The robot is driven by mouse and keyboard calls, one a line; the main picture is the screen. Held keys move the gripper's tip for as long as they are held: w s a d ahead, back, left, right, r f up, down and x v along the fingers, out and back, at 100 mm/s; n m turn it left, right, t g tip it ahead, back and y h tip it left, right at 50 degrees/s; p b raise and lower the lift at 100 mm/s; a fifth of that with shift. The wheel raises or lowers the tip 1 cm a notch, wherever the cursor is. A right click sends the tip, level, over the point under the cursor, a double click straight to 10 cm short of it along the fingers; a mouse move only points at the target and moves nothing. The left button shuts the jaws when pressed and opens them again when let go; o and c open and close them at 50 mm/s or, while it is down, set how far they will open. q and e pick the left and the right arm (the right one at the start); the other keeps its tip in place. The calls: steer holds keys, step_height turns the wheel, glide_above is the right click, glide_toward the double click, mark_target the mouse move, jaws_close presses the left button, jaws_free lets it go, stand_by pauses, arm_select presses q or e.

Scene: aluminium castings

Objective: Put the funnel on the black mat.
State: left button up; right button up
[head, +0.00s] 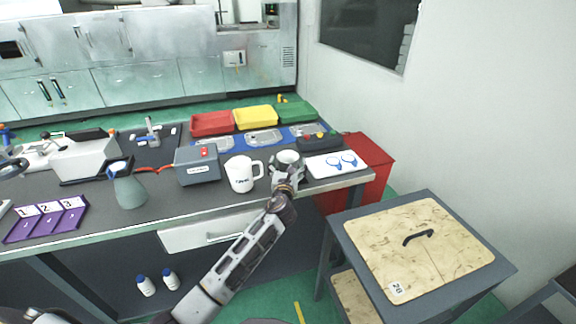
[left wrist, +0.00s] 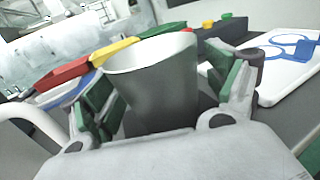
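The funnel appears to be the pale grey, tapered piece (head: 287,158), wide rim up, on the front of the bench right of the white mug. In the left wrist view the funnel (left wrist: 160,85) stands between the fingers, its lower end hidden by the gripper. My left gripper (head: 287,178) reaches it from the front. In the left wrist view the left gripper's (left wrist: 170,100) green-padded fingers are spread around it, with a narrow dark gap on the right side. The black mat (head: 160,158) lies at the back left of the bench, with a clamp-like tool on it. My right gripper is out of view.
The white mug (head: 240,175) stands just left of the funnel. A grey box (head: 197,170) and a grey-green conical vessel (head: 128,192) stand between there and the left end. A white board (head: 335,165) with blue rings lies to the right. Red (head: 211,124), yellow and green trays line the back.

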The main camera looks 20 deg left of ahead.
arm_select(q)
steer(key=shift+r, duration=0.15)
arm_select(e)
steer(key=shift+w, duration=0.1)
arm_select(q)
steer(key=s+d+p, duration=0.1)
steer(key=s+d, duration=0.1)
steer(key=s, duration=0.9)
steer(key=shift+s+d, duration=0.2)
steer(key=shift+s, duration=0.2)
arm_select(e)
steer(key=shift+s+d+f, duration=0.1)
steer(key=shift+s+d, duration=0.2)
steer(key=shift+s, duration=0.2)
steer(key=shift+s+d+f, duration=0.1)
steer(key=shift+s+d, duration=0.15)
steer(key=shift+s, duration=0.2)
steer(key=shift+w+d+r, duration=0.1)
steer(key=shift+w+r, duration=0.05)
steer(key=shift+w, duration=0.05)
